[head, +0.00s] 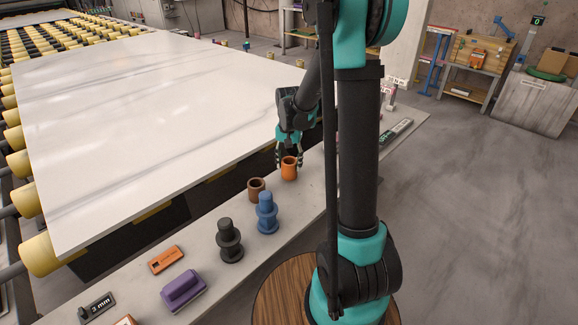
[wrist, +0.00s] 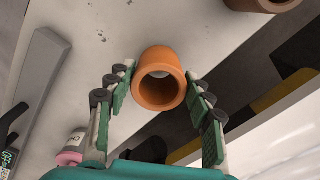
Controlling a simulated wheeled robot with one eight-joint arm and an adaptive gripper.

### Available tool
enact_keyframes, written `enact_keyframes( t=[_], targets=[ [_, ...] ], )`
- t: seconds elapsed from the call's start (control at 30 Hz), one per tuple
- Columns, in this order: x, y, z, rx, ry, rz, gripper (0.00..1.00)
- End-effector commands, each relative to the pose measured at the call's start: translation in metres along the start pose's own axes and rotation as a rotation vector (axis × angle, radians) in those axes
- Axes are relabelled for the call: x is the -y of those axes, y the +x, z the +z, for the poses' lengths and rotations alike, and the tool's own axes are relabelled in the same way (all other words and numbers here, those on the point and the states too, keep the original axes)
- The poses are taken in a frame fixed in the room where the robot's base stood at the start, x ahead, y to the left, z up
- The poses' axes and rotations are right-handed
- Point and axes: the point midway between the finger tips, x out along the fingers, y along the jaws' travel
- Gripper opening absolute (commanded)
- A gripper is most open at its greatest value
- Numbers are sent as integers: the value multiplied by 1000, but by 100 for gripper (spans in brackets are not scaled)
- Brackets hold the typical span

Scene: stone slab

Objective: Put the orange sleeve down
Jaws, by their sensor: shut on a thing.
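The orange sleeve (head: 289,173), a short open tube, is upright between the fingers of my gripper (head: 289,163) over the grey ledge beside the slab. In the wrist view the sleeve (wrist: 160,54) shows its open end toward the camera, between the two green finger pads of my gripper (wrist: 157,80). My gripper is shut on it. I cannot tell whether the sleeve's bottom touches the ledge.
The ledge (head: 215,280) also bears a brown sleeve (head: 257,190), a blue stepped piece (head: 267,214), a black one (head: 229,241) and a purple block (head: 183,291). A large white slab (head: 150,110) lies to the left.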

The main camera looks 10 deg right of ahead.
Motion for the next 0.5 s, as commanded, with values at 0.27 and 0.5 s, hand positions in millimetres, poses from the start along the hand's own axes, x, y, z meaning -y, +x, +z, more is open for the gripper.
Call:
enact_keyframes(
  t=[0.27,0.5],
  targets=[
    [0,13,0,0,0,0,20],
    [0,16,0,0,0,0,20]
  ],
)
